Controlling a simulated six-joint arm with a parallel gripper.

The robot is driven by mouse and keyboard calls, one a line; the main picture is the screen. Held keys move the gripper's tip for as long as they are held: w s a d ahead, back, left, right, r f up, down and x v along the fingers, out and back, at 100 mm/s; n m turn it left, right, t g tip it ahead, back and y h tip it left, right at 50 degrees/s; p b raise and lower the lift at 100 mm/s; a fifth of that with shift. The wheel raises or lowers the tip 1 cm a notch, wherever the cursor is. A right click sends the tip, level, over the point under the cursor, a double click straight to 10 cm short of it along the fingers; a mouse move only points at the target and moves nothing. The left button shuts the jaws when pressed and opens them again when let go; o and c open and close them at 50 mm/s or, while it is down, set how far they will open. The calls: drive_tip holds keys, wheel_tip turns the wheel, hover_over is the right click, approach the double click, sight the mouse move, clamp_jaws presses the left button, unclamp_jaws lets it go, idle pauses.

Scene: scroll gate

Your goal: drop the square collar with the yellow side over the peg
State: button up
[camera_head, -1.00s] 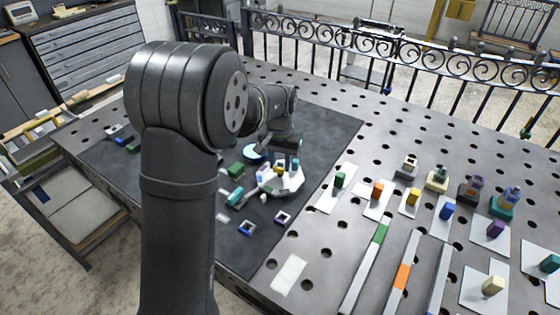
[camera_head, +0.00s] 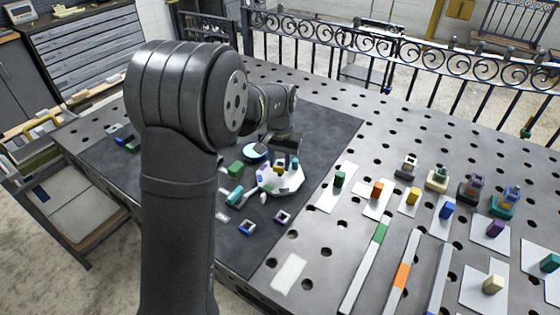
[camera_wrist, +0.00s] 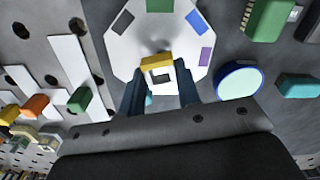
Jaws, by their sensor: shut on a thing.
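My gripper (camera_wrist: 160,92) is at the lower middle of the wrist view, its two dark blue fingers shut on a square collar. The collar (camera_wrist: 157,63) has a yellow side facing away from my gripper and pale sides around a dark opening. It is over a white octagonal plate (camera_wrist: 120,55) with coloured patches near its rim. A faint grey shape shows just beyond the yellow side; I cannot tell whether it is the peg or a shadow. In the head view my gripper (camera_head: 287,158) is over the plate (camera_head: 292,184), small and partly hidden.
A blue-rimmed round disc (camera_wrist: 240,80) is right of the plate. Green (camera_wrist: 265,20) and teal (camera_wrist: 298,86) blocks lie farther right. Two loose square collars (camera_head: 247,227) (camera_head: 283,217) lie on the dark mat. Pale cards with coloured blocks (camera_head: 376,190) stand at the right.

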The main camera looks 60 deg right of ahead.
drive_tip(key=shift+f, duration=1.25)
idle(0.3)
drive_tip(key=o, duration=1.1)
drive_tip(key=shift+o, duration=0.5)
drive_tip(key=o, duration=0.4)
drive_tip(key=shift+r, duration=3.5)
